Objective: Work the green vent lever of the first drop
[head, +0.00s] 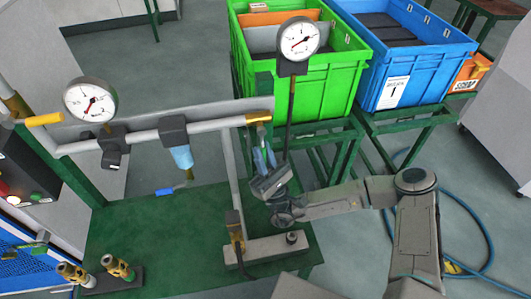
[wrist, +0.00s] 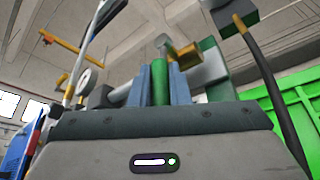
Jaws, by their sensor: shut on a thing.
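My gripper (head: 264,154) is below the brass fitting (head: 258,117) at the right end of the horizontal pipe, beside the upright drop pipe. In the wrist view its two blue fingers (wrist: 160,84) are closed on a green upright piece, the green lever (wrist: 160,82). The lever shows only between the fingers; its lower part is hidden behind the gripper body. In the head view the fingers hide the lever, and I cannot tell its turn angle there. The brass fitting also shows just behind the fingers in the wrist view (wrist: 185,52).
A pressure gauge (head: 299,39) on a dark stem stands close behind my gripper. A second gauge (head: 90,99) and a yellow handle (head: 45,119) are at the left. Green (head: 338,85) and blue (head: 418,75) crates stand behind. A blue hose (head: 480,225) lies on the floor at right.

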